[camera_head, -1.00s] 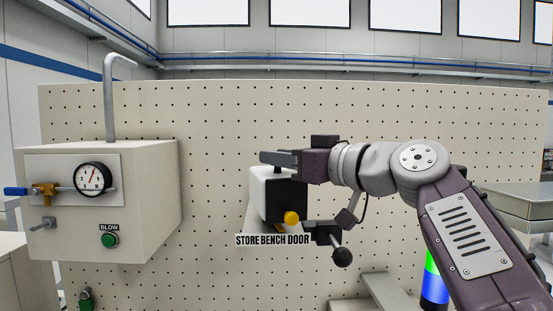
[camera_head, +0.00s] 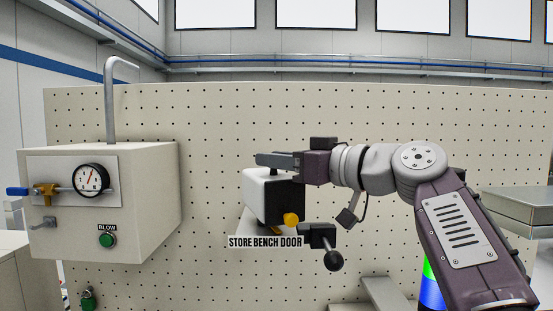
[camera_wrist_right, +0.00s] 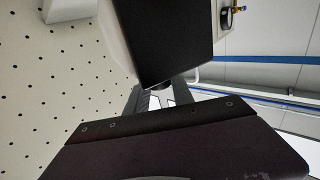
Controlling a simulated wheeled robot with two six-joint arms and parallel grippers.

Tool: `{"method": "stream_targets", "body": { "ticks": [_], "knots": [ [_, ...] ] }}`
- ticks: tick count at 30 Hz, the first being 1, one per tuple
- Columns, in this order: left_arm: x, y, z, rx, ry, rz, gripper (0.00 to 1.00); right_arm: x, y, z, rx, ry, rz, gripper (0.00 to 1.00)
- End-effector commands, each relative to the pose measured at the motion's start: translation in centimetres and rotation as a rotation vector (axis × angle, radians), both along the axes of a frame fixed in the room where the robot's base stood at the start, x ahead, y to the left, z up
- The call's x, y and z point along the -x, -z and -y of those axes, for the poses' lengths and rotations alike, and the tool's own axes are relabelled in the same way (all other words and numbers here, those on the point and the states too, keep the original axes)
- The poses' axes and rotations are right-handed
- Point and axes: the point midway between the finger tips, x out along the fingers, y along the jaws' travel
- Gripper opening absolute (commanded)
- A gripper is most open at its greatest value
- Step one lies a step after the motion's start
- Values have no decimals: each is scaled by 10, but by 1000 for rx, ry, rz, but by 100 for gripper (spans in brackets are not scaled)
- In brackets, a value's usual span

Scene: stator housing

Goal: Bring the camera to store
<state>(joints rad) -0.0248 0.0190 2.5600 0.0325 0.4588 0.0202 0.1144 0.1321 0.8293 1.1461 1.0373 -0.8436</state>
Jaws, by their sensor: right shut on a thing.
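The camera (camera_head: 259,197), a white and black box with a round yellow part low on its front, hangs under my right gripper (camera_head: 273,161). My right gripper is shut on it from above, and the fingers hide part of its top. In the right wrist view the black side of the camera (camera_wrist_right: 165,40) fills the upper middle, close to the fingers. A sign reading STORE BENCH DOOR (camera_head: 265,242) shows just below the camera. A bracket with a black ball knob (camera_head: 333,260) is beside the sign. My left gripper is out of view.
A beige cabinet (camera_head: 150,200) with a gauge (camera_head: 91,180) and a green BLOW button (camera_head: 107,240) stands at left. A perforated panel (camera_head: 220,115) spans behind. A grey table (camera_head: 520,200) stands at right, and a green and blue light (camera_head: 432,290) is behind my arm.

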Motion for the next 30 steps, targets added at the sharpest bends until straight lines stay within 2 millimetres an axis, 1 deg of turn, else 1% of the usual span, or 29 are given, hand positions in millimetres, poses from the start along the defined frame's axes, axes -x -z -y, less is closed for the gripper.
{"method": "stream_targets", "body": {
  "ticks": [30],
  "knots": [
    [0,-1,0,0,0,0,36,-2,1,3,2,-33,-1,0]
  ]
}}
